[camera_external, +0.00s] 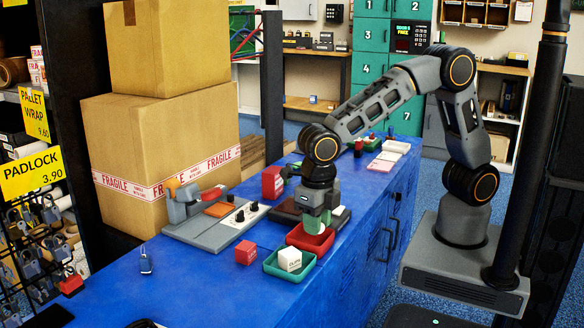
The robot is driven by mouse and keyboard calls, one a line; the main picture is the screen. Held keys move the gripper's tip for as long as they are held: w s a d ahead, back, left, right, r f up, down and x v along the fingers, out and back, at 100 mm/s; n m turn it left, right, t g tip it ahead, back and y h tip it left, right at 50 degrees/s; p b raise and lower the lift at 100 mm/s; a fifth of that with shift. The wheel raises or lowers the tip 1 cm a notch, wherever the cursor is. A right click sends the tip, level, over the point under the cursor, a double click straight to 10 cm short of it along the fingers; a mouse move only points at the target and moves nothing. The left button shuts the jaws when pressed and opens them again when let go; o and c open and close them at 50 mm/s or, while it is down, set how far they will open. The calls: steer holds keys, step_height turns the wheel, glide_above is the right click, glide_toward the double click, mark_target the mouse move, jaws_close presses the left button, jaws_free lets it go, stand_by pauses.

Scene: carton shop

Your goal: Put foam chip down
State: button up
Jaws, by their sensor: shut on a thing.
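My gripper (316,226) points straight down over the red tray (302,243) on the blue bench. It is shut on a pale green piece, which I take to be the foam chip (312,223). The chip is upright between the fingers, at or just above the tray. The fingers partly hide it, and I cannot tell whether it touches the tray floor.
A green tray (276,271) holding a white printed cube (290,259) stands in front of the red tray. A red cube (246,252) is to its left, near a grey device (206,232). Stacked cartons (165,140) stand behind left. The front of the bench has free room.

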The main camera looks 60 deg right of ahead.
steer(key=w+a+r+n, duration=0.1)
steer(key=w+a, duration=0.1)
steer(key=a, duration=0.1)
glide_above(240, 289)
steer(key=shift+n, duration=0.3)
steer(key=f, duration=0.5)
steer(key=s+f, duration=0.1)
steer(key=f, duration=0.2)
steer(key=shift+d+p, duration=0.35)
steer(key=shift+d, duration=0.05)
steer(key=shift+w+a+f, duration=0.35)
steer(key=shift+w+f, duration=0.05)
steer(key=shift+f, duration=0.2)
steer(key=shift+a+f, duration=0.1)
steer(key=shift+f, duration=1.5)
steer(key=shift+f, duration=0.2)
steer(key=o, duration=0.9)
step_height(240, 289, up, 12)
steer(key=shift+w+r+p, duration=0.1)
steer(key=shift+r+p, duration=0.15)
steer(key=shift+p, duration=0.2)
